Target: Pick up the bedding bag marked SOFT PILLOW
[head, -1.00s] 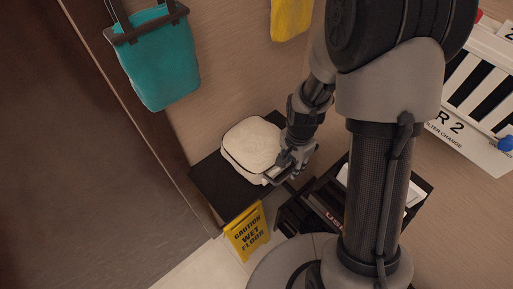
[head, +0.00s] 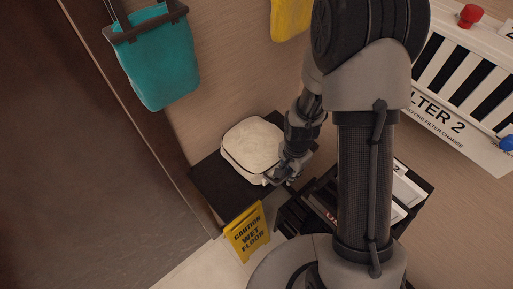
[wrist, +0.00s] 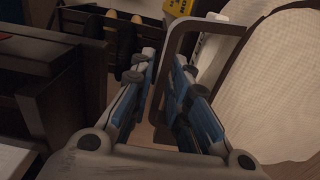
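A pale, rounded bag with dark piping (head: 252,146) rests on a black bench; no marking on it is legible. My gripper (head: 285,172) is at the bag's lower right edge in the head view. In the wrist view the bag's pale quilted side (wrist: 285,75) fills the right. A grey-brown loop handle (wrist: 207,27) stands at its left. My gripper (wrist: 163,62) has its two blue-padded fingers apart, with the near side of the loop running between them. Narrow gaps seem to show beside the loop; firm contact is not visible.
The black bench (head: 214,182) carries the bag. A yellow wet-floor sign (head: 247,232) stands in front. A dark crate with white items (head: 322,202) is close on the right. A teal bag (head: 158,62) hangs on the wall.

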